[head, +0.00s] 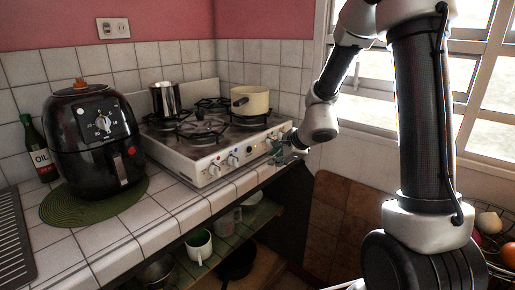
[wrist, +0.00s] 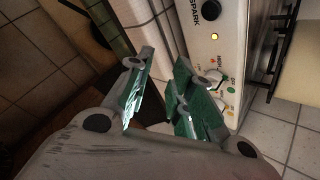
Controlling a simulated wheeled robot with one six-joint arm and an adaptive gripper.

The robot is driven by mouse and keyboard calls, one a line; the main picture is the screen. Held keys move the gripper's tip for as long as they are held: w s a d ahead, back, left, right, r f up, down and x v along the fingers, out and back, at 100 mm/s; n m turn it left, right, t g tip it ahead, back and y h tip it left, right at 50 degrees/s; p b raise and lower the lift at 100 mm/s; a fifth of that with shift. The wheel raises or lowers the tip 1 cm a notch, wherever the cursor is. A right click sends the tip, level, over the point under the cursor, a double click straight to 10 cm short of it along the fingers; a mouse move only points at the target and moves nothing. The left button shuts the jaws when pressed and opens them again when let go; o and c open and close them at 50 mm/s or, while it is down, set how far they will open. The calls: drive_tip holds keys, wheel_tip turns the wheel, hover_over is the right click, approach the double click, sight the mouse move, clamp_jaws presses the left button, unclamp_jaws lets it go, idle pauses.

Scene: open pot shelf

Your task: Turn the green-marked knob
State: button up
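My gripper (head: 281,150) is at the right end of this panel in the head view. In the wrist view my gripper (wrist: 162,82) is open, its green-padded fingers apart with nothing between them. A white knob (wrist: 210,77) shows just beyond the right finger, with small red, green and orange marks near it. The right finger partly hides this area, so I cannot tell which knob the green mark belongs to.
A cream pot (head: 250,102) and a steel pot (head: 165,98) stand on the stove. A black air fryer (head: 95,140) and an oil bottle (head: 38,150) are to the left. A lower shelf (head: 225,232) holds mugs. A lit yellow lamp (wrist: 214,36) and a black button (wrist: 210,10) are on the panel.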

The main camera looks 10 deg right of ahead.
drive_tip(key=o, duration=0.3)
drive_tip(key=d+f+m, duration=0.2)
drive_tip(key=d+f, duration=0.4)
drive_tip(key=d, duration=0.1)
drive_tip(key=shift+s+f+g+h, duration=0.2)
drive_tip(key=shift+f+g+h, duration=0.1)
drive_tip(key=shift+h, duration=0.1)
wheel_tip(320, 180, down, 4)
drive_tip(key=w+d+m+t+y, duration=0.1)
drive_tip(key=d+m+y, duration=0.1)
drive_tip(key=m, duration=0.1)
drive_tip(key=w+a+r+m+t+y, duration=0.1)
drive_tip(key=w+r+t+y, duration=0.15)
drive_tip(key=r, duration=0.35)
drive_tip(key=w+a+r+t+y, duration=0.1)
drive_tip(key=w+r+t+y, duration=0.1)
drive_tip(key=r+t+y, duration=0.3)
drive_tip(key=shift+g+h, duration=0.75)
drive_tip(key=shift+h, duration=0.1)
drive_tip(key=x, duration=0.8)
drive_tip(key=shift+s+r, duration=0.1)
drive_tip(key=shift+r, duration=0.1)
drive_tip(key=shift+c, duration=0.5)
drive_tip(key=c, duration=0.8)
